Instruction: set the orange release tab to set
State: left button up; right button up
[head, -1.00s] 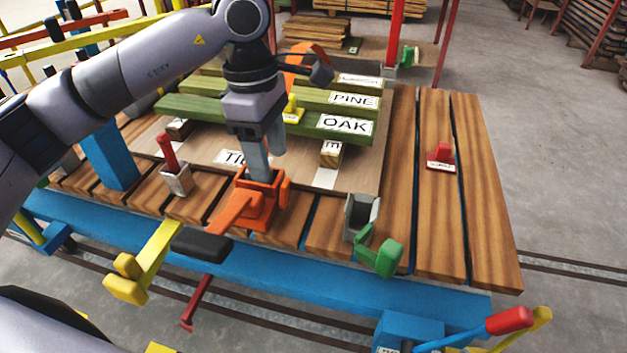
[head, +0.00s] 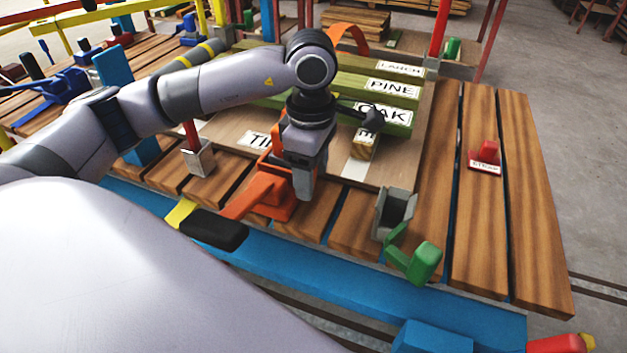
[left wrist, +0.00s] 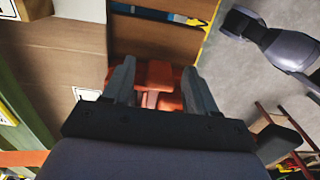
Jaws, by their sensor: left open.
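An orange bracket (head: 275,203) is fixed at the front edge of the wooden deck, with an orange lever (head: 247,196) ending in a black grip (head: 213,230) toward me. I cannot tell which part of it is the release tab. My left gripper (head: 303,188) points down at the bracket's right side and hides part of it. In the left wrist view my left gripper (left wrist: 161,92) is open, with orange parts (left wrist: 158,76) between and beyond its fingers. Contact cannot be told. My right gripper is not in view.
A green-handled clamp (head: 423,262) stands to the right. A red-handled grey block (head: 198,158) stands to the left. Labelled green boards (head: 345,95) lie behind the gripper. A red stop (head: 486,155) sits on the right planks. A blue rail (head: 330,275) runs along the front.

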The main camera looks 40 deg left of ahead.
pick_arm(q)
jog(key=shift+f, duration=0.85)
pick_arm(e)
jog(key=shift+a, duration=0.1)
pick_arm(q)
jog(key=c, duration=1.1)
jog(key=shift+o, duration=0.2)
jog(key=shift+a+f+b, duration=0.1)
jog(key=shift+f+b, duration=0.05)
jog(key=shift+b, duration=0.35)
jog(key=shift+a+h+b, duration=0.1)
jog(key=shift+h+b, duration=0.3)
jog(key=shift+h, duration=0.4)
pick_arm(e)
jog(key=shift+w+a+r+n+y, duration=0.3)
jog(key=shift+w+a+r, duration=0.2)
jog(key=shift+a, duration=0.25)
